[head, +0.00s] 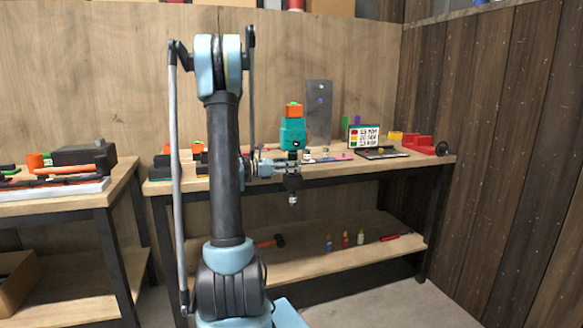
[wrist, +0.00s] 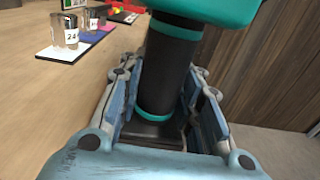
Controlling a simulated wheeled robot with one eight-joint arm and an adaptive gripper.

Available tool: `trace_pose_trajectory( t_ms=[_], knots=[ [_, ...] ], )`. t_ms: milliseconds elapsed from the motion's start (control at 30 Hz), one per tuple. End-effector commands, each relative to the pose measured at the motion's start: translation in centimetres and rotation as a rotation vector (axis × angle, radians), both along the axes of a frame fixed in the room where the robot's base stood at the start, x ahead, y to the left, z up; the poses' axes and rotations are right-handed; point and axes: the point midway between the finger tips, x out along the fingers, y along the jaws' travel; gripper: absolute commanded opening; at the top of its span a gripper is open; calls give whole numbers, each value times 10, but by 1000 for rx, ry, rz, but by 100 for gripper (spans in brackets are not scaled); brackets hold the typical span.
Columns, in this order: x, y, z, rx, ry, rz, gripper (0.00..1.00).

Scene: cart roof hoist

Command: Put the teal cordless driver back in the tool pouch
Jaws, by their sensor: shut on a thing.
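The teal cordless driver (head: 293,134) is upright, with a teal upper body and a black lower part. My gripper (head: 291,168) is shut around its black section. The wrist view shows this dark cylinder (wrist: 168,65) with teal rings between my gripper's fingers (wrist: 160,125), and the wide teal part above it. In the head view, a silver tip points down below the fingers, in front of the bench's edge. I cannot clearly pick out the tool pouch in either view.
The workbench (head: 350,168) carries a tall grey panel (head: 320,115), a sign with coloured marks (head: 363,137), a dark tray (head: 382,154) and a red object (head: 419,144). Bottles stand on its lower shelf (head: 330,256). Another bench (head: 115,190) is at left. A wooden wall bounds the right.

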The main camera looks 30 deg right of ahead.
Motion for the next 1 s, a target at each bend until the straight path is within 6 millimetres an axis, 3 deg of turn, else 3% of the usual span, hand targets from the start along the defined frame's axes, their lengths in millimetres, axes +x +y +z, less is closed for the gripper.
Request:
trace_pose_trajectory(
  t_ms=[67, 100, 200, 667, 1000],
  knots=[
    [0, 0, 0, -2, 1, 0, 0],
    [0, 0, 0, -2, 1, 0, 39],
    [0, 0, 0, -1, 0, 0, 56],
    [3, 7, -1, 1, 0, 2, 56],
    [16, 57, -1, 0, 1, 4, 56]
  ],
)
